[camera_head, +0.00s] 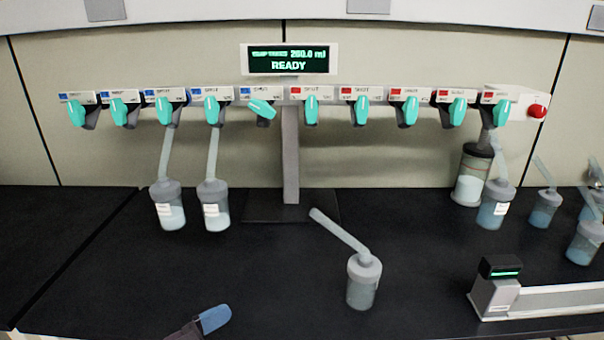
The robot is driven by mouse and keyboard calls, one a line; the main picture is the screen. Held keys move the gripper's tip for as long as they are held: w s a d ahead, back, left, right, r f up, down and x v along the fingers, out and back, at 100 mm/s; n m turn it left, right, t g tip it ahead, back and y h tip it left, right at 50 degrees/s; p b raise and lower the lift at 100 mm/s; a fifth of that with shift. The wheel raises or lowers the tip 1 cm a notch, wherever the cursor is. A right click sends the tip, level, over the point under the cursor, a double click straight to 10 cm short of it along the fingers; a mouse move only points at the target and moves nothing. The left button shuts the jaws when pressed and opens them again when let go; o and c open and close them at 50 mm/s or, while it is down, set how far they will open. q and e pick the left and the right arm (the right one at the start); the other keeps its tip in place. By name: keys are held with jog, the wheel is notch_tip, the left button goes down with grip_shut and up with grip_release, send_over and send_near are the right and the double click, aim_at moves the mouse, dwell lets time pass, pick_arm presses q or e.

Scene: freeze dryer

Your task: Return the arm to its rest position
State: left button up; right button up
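A blue-tipped part of what looks like my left gripper (208,321) shows at the bottom edge, left of centre, low over the black bench (270,275). Most of it is cut off by the frame, and I cannot tell whether its fingers are open or shut. No object shows in it. My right gripper cannot be made out. The freeze dryer's manifold (331,95) runs across the middle with teal valve handles. The fifth handle from the left (262,108) is turned sideways; the others hang roughly downward. The display (289,59) reads READY.
Two flasks hang under the left ports (168,212) (213,212). A lone flask (362,288) stands on the bench with its tube tilted left. Several flasks (545,212) are at the right. A small device with a green screen (497,290) stands front right. The front-left bench is clear.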

pick_arm(q)
jog(key=s+a+f+n+y, duration=0.4)
jog(key=s+a+f+y, duration=0.2)
jog(key=f, duration=0.5)
jog(key=s+a+f+n+y, duration=0.4)
jog(key=s+a+f+y, duration=0.3)
jog(key=a+f, duration=0.3)
notch_tip(320, 180, down, 2)
jog(key=shift+s+a+f+n+y, duration=0.15)
jog(key=shift+s+n+y, duration=0.15)
pick_arm(e)
jog(key=shift+d, duration=0.15)
jog(key=shift+w+r, duration=0.2)
jog(key=shift+w, duration=0.05)
